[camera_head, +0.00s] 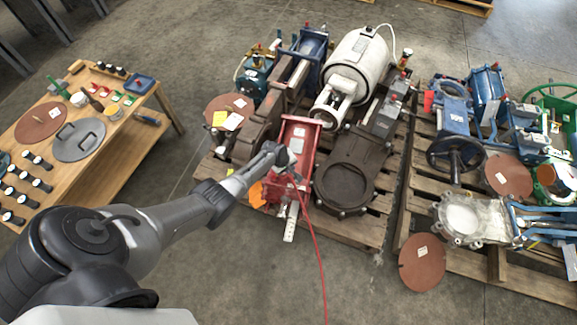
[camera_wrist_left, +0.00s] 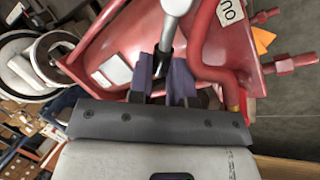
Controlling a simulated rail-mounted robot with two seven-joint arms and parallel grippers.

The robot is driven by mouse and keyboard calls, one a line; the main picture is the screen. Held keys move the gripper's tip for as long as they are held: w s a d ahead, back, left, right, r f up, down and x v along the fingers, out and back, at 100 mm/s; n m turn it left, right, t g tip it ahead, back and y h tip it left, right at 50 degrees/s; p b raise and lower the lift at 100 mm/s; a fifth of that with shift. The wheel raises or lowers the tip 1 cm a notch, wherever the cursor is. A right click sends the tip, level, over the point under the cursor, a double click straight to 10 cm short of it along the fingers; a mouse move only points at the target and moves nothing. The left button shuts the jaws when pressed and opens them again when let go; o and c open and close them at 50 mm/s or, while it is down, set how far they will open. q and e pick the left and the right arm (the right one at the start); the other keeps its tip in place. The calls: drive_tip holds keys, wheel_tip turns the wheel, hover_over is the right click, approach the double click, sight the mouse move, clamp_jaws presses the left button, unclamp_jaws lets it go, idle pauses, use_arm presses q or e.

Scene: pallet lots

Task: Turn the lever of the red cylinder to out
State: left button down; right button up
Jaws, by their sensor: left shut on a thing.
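The red cylinder (camera_head: 299,134) lies on the left pallet, and its red body (camera_wrist_left: 120,40) fills much of the left wrist view. My left gripper (camera_head: 284,160) reaches its near end from the left. In the left wrist view the gripper's dark fingers (camera_wrist_left: 166,84) are closed around the lower part of a light grey lever (camera_wrist_left: 176,10). A white tag (camera_wrist_left: 231,11) with partly cut-off dark letters is fixed to the red body beside the lever. In the head view my gripper hides most of the lever. My right gripper is not in view.
A red hose (camera_head: 317,245) runs from the cylinder to the floor. A dark flanged valve (camera_head: 346,175) stands close right, a brown rusty part (camera_head: 262,125) close left. The wooden table (camera_head: 110,160) at left holds small parts. The floor between table and pallet is clear.

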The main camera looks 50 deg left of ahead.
use_arm(q)
drive_tip(key=c, duration=1.1)
unclamp_jaws()
drive_tip(key=shift+o, duration=0.2)
drive_tip(key=p+v, duration=1)
drive_tip(key=v, duration=0.3)
drive_tip(key=shift+r, duration=0.4)
drive_tip(key=shift+s+a, duration=0.1)
